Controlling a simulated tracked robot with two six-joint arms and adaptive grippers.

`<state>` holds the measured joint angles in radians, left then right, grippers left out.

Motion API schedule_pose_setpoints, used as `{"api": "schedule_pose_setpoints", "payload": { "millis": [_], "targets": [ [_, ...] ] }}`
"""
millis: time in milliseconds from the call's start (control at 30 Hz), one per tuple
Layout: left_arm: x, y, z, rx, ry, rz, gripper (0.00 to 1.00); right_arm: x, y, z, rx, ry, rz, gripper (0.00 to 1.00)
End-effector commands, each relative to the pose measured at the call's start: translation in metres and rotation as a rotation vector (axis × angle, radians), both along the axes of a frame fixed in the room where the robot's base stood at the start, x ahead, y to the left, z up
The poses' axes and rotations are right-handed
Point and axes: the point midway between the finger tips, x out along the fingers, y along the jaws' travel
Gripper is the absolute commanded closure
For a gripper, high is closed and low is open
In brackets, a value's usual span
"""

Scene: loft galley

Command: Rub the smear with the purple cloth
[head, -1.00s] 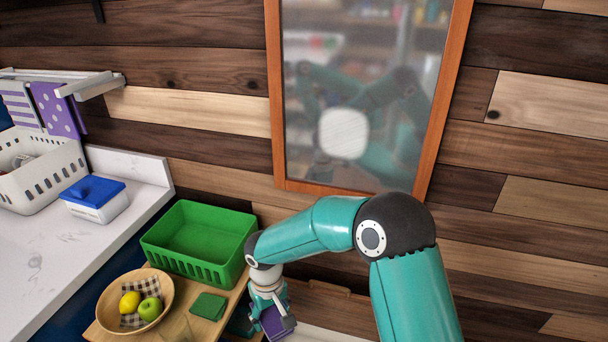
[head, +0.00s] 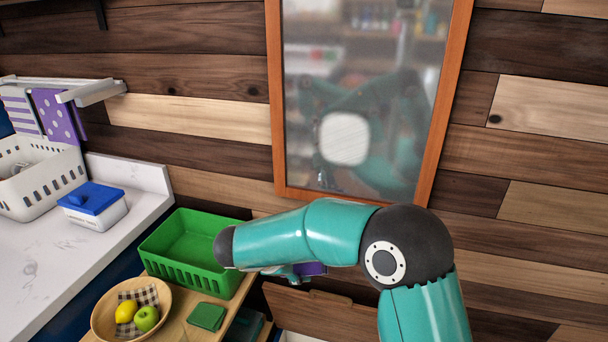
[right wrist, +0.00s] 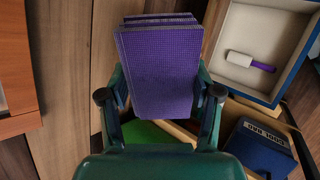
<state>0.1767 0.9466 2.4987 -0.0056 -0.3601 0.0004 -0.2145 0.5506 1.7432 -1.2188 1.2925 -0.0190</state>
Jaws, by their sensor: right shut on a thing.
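My right gripper (right wrist: 160,105) is shut on a folded purple cloth (right wrist: 160,65), which stands out beyond the fingers in the right wrist view. In the head view a small purple part of the cloth (head: 312,269) shows under my teal arm; the arm hides most of the gripper. A wood-framed mirror (head: 365,60) hangs on the plank wall above the arm. Its glass looks hazy and reflects my arms and a pale rounded square. I cannot make out a distinct smear. The cloth is below the mirror, apart from the glass in the picture. My left gripper is not in view.
A green basket (head: 160,250), a bowl (head: 103,325) with fruit and a green folded cloth (head: 207,316) stand on the wooden top at left. The white counter (head: 50,250) holds a blue-lidded box (head: 95,212). An open tray (right wrist: 288,25) holds a purple-handled tool (right wrist: 250,62).

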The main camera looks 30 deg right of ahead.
Motion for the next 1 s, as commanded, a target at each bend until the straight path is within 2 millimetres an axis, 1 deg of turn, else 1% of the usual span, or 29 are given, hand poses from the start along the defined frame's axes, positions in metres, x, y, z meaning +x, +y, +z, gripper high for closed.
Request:
{"api": "schedule_pose_setpoints", "payload": {
  "millis": [33, 167, 267, 300, 367, 400, 500, 533, 600, 700, 833, 1000],
  "targets": [
    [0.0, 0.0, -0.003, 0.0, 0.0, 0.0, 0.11, 0.003, -0.005, 0.013, -0.071, -0.022, 0.055, 0.71],
    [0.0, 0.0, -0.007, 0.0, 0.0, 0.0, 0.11, 0.012, -0.017, 0.052, -0.253, -0.094, 0.184, 0.71],
    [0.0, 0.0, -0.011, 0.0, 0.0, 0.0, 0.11, 0.018, -0.024, 0.089, -0.389, -0.167, 0.272, 0.71],
    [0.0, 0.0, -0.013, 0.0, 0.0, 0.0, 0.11, 0.021, -0.026, 0.105, -0.441, -0.198, 0.302, 0.71],
    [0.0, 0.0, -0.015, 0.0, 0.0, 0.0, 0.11, 0.023, -0.027, 0.129, -0.507, -0.241, 0.34, 0.71],
    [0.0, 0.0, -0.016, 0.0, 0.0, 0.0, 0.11, 0.024, -0.027, 0.143, -0.545, -0.267, 0.359, 0.71],
    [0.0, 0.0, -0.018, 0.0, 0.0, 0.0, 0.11, 0.024, -0.026, 0.175, -0.619, -0.317, 0.393, 0.71],
    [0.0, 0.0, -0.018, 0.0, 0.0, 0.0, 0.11, 0.024, -0.025, 0.183, -0.635, -0.327, 0.4, 0.71],
    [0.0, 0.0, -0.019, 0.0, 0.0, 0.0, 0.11, 0.023, -0.024, 0.198, -0.664, -0.348, 0.411, 0.71],
    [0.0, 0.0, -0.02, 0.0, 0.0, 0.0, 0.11, 0.022, -0.022, 0.211, -0.689, -0.363, 0.421, 0.71],
    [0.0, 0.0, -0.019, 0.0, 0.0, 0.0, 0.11, 0.023, -0.023, 0.219, -0.702, -0.369, 0.424, 0.71],
    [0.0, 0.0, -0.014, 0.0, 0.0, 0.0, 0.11, 0.031, -0.031, 0.22, -0.703, -0.369, 0.423, 0.71]
  ]
}}
